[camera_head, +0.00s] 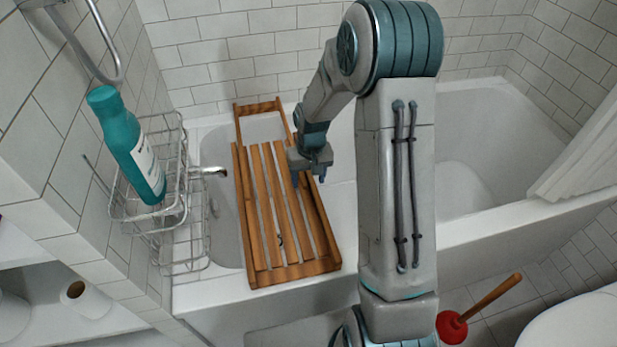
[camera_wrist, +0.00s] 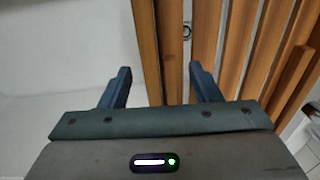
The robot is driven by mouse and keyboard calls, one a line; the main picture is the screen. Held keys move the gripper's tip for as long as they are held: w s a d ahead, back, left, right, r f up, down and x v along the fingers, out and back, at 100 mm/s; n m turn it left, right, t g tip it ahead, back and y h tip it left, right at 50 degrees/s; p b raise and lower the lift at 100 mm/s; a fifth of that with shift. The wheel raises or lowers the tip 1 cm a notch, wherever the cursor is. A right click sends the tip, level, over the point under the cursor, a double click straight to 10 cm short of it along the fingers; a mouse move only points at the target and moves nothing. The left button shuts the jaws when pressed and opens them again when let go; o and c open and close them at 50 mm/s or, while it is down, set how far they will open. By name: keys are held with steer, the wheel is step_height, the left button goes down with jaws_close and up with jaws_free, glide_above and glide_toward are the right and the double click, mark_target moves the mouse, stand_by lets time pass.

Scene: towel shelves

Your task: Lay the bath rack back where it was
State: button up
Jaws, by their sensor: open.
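The wooden slatted bath rack (camera_head: 268,200) lies across the left end of the white bathtub, its front end on the near rim and its far end toward the tiled wall. My gripper (camera_head: 309,180) is above the rack's right side rail. In the wrist view my gripper (camera_wrist: 160,82) has its two dark fingers spread apart, with the rack's side rail (camera_wrist: 146,45) between them. I cannot tell whether either finger touches the wood. More slats of the rack show to the right in the wrist view.
A wire basket (camera_head: 185,225) on the left wall holds a teal bottle (camera_head: 128,145). A tap (camera_head: 213,172) sticks out near the rack's left side. A red plunger (camera_head: 452,327) stands on the floor. The bathtub (camera_head: 480,115) is empty on the right, beside a white curtain (camera_head: 585,165).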

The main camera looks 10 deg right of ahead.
step_height(320, 180, up, 14)
steer(key=p, duration=0.3)
steer(key=shift+s+d+f, duration=0.2)
steer(key=shift+d+f, duration=0.05)
steer(key=s+r+t+p, duration=0.1)
steer(key=s+r+p, duration=0.8)
steer(key=r, duration=0.5)
steer(key=s+r+t+p, duration=0.1)
steer(key=s+r+p, duration=0.8)
steer(key=s+r, duration=0.4)
steer(key=shift+a+r+t, duration=0.3)
steer(key=shift+r, duration=0.15)
